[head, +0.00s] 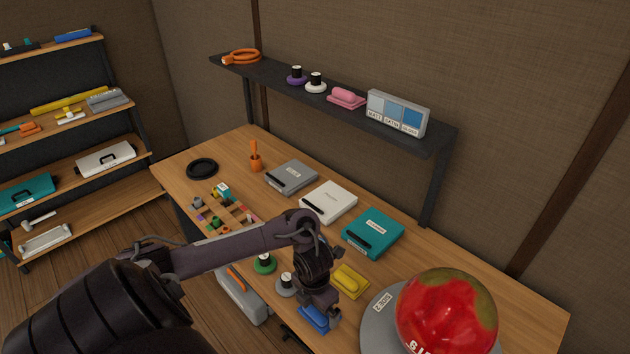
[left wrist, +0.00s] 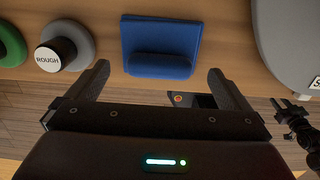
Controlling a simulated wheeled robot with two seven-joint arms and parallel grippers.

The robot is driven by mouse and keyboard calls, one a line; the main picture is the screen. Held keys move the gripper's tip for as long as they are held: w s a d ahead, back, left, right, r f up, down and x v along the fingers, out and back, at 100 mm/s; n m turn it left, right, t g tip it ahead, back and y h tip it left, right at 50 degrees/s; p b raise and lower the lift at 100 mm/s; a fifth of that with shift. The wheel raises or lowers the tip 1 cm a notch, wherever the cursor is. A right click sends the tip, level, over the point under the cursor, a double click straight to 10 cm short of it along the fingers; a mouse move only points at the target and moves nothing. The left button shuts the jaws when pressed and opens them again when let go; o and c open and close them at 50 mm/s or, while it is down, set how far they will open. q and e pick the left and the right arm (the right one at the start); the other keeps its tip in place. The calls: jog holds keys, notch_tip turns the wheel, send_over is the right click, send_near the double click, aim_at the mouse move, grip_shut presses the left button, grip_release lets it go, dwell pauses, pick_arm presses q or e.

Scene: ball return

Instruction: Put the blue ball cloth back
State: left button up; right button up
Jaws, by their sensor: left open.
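The blue cloth (head: 313,318) lies near the front edge of the table, partly behind my left gripper in the head view. In the left wrist view the blue cloth (left wrist: 160,42) is a flat square with a thicker padded strip along its near side. My left gripper (head: 322,300) is open and empty. In the left wrist view its fingers (left wrist: 158,76) are spread wider than the cloth, which lies just beyond the fingertips. What looks like my right gripper (left wrist: 296,112) shows at the right edge of the left wrist view; its jaws are unclear.
A red ball (head: 446,312) sits on a grey round base (head: 377,327) to the right. A yellow cloth (head: 349,281), grey ROUGH puck (left wrist: 56,50) and green puck (head: 263,263) are nearby. A dark wall shelf (head: 350,110) holds a pink cloth (head: 346,98) and a labelled box (head: 397,112).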

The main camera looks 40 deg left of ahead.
aim_at(314, 312)
pick_arm(q)
notch_tip(314, 312, up, 9)
jog(key=p, duration=0.2)
jog(key=shift+s, duration=0.15)
dwell(0.5)
